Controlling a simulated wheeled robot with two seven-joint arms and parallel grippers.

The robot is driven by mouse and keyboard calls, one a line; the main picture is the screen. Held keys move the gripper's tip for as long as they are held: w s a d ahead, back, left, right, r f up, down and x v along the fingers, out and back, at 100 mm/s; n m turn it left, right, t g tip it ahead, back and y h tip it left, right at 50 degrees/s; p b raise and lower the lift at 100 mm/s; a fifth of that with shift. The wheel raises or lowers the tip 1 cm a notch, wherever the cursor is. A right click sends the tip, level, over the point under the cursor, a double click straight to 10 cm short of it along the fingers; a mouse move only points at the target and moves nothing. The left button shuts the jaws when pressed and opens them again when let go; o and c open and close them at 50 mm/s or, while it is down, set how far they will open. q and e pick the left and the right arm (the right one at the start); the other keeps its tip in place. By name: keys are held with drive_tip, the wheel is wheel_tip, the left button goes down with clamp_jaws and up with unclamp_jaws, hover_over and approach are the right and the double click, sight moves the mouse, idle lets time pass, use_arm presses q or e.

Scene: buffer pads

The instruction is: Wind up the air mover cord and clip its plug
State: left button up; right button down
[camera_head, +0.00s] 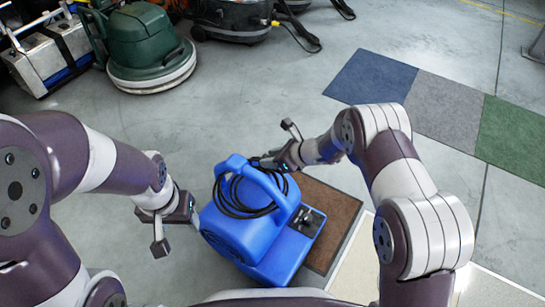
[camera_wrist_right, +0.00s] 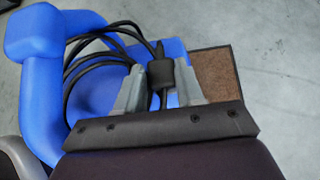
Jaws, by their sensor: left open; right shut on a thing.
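The blue air mover (camera_head: 238,237) stands on the floor in front of me, with its handle (camera_head: 266,182) arching over the top. It also shows in the right wrist view (camera_wrist_right: 40,100). The black cord (camera_head: 228,205) lies in several loops around the handle; the loops also show in the right wrist view (camera_wrist_right: 88,78). My right gripper (camera_head: 262,162) is at the far side of the handle. In the right wrist view its fingers (camera_wrist_right: 162,92) are shut on the black plug (camera_wrist_right: 160,73), next to the cord loops. My left gripper (camera_head: 190,222) is open and empty, left of the air mover.
A brown mat (camera_head: 330,210) lies beside the air mover on the right. Blue, grey and green carpet squares (camera_head: 445,105) lie further right. A green floor machine (camera_head: 145,50) and other equipment stand at the back left. The floor between is clear.

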drive_tip(key=shift+f, duration=0.3)
idle(0.5)
drive_tip(key=c, duration=0.6)
unclamp_jaws()
drive_tip(key=p+v, duration=0.6)
drive_tip(key=v, duration=0.6)
drive_tip(key=shift+s+d+r, duration=0.15)
drive_tip(key=shift+d+r, duration=0.05)
drive_tip(key=shift+d, duration=0.05)
